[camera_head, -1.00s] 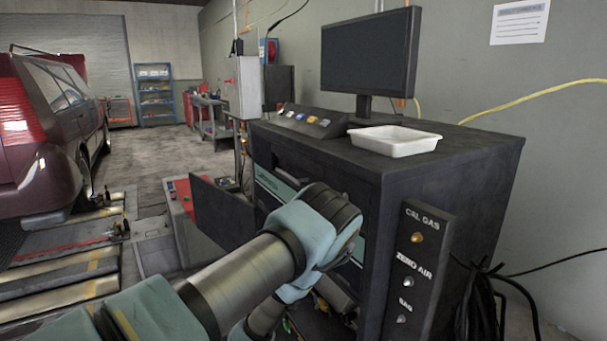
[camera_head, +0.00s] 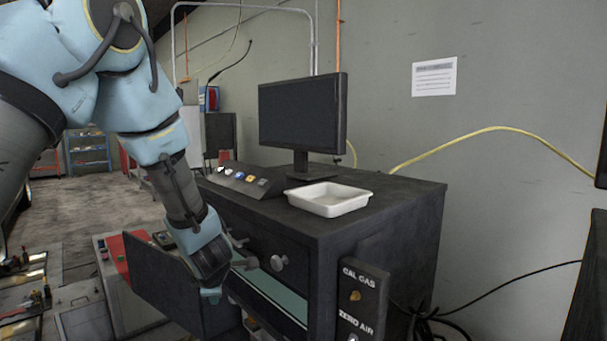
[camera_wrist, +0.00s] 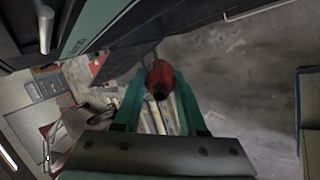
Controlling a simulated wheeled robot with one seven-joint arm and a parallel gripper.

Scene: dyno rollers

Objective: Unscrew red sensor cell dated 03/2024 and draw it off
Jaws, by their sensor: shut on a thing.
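A red sensor cell (camera_wrist: 161,74) with a dark round end is held between the two green fingers of my gripper (camera_wrist: 157,88) in the wrist view. The gripper is shut on it. Floor shows behind the cell, and it looks clear of the cabinet. No date can be read on it. In the head view my gripper (camera_head: 211,294) points down in front of the dark analyser cabinet (camera_head: 385,225), close to its open door (camera_head: 160,285). The cell cannot be made out there.
A white tray (camera_head: 328,200) sits on the cabinet top, beside a monitor (camera_head: 302,115) and a sloped button panel (camera_head: 240,180). A side panel marked CAL GAS and ZERO AIR (camera_head: 360,300) stands at the cabinet's front right corner. Dark cables hang at the right.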

